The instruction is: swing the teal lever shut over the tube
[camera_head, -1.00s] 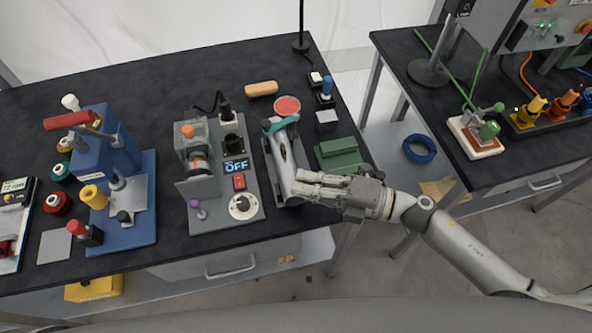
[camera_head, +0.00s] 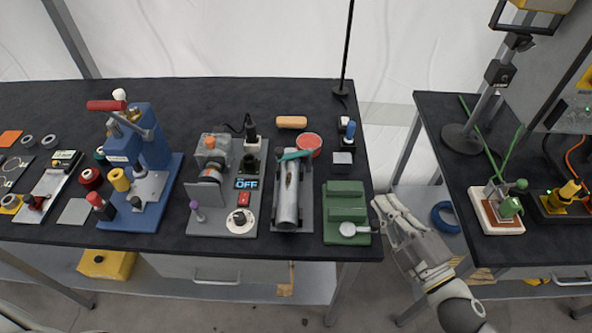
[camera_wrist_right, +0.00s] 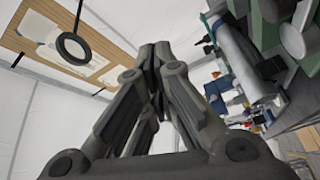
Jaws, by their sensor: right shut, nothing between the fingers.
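The teal lever (camera_head: 294,155) lies across the far end of the metal tube (camera_head: 288,195) in the head view. The tube rests lengthwise in a grey cradle (camera_head: 308,217) on the black bench. I cannot tell whether the lever is fully down against the tube. My right gripper (camera_head: 384,203) is shut and empty, off the bench's right edge, to the right of the green block. In the right wrist view its fingers (camera_wrist_right: 160,48) meet, with the tube (camera_wrist_right: 236,52) to the right. My left gripper is not in view.
A green block (camera_head: 345,190) with a round dial (camera_head: 348,229) stands right of the cradle. The OFF-display fixture (camera_head: 218,217) and blue press (camera_head: 140,222) stand left. A red-topped dish (camera_head: 308,141) is behind the lever. A gap separates the bench from the right-hand table (camera_head: 450,105).

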